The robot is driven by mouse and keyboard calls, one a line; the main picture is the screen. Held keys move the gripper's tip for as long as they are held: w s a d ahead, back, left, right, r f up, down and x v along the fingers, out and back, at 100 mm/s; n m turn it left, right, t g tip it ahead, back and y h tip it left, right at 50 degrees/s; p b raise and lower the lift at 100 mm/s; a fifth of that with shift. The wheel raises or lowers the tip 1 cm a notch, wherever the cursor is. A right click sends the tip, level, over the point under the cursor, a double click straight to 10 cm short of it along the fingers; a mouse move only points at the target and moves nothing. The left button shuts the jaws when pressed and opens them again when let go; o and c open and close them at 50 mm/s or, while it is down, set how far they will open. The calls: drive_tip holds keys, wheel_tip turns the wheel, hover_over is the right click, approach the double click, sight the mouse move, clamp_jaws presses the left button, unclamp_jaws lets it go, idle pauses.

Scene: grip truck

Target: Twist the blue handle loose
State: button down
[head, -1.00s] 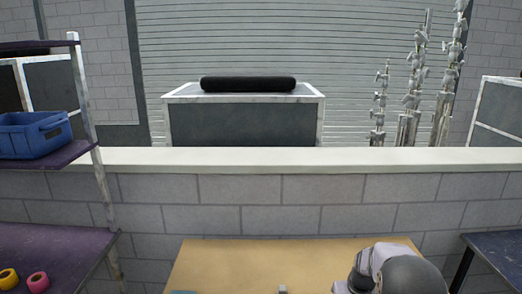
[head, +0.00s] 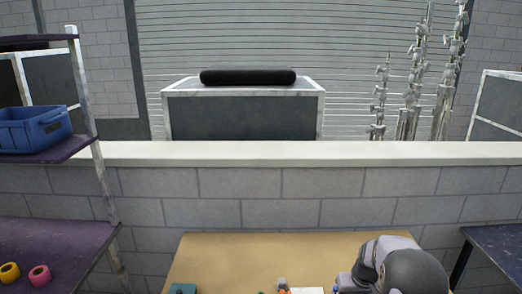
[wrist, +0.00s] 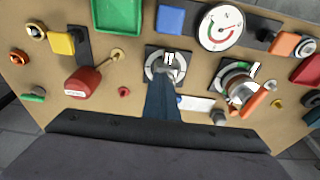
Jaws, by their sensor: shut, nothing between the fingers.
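In the wrist view, a tan panel (wrist: 120,80) carries several fittings. My gripper (wrist: 166,81) is shut, its slim dark-blue fingers reaching up from the black base to a round grey metal fitting (wrist: 152,62) in the middle. The fingertips overlap the fitting's lower part; I cannot tell whether they touch it. A small blue bit (wrist: 180,99) shows just right of the fingers, by a white strip (wrist: 200,103). I cannot tell which blue part is the handle; it may be partly hidden behind the fingers.
Close around are a red tag-like piece (wrist: 83,82), a dial gauge (wrist: 219,28), an orange lever (wrist: 254,103) on a second round fitting, and a yellow square (wrist: 62,43). In the head view, a wooden table (head: 240,258) stands before a low block wall (head: 240,185).

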drive_tip(key=shift+w+d, duration=0.6)
drive_tip(key=shift+d, duration=0.05)
idle(0.6)
drive_tip(key=shift+w+d+r, duration=0.15)
drive_tip(key=shift+w, duration=0.15)
drive_tip(key=shift+s, duration=0.2)
idle(0.5)
wheel_tip(320, 180, up, 8)
drive_tip(key=p, duration=0.5)
drive_tip(key=shift+p, duration=0.4)
drive_tip(key=shift+s, duration=0.1)
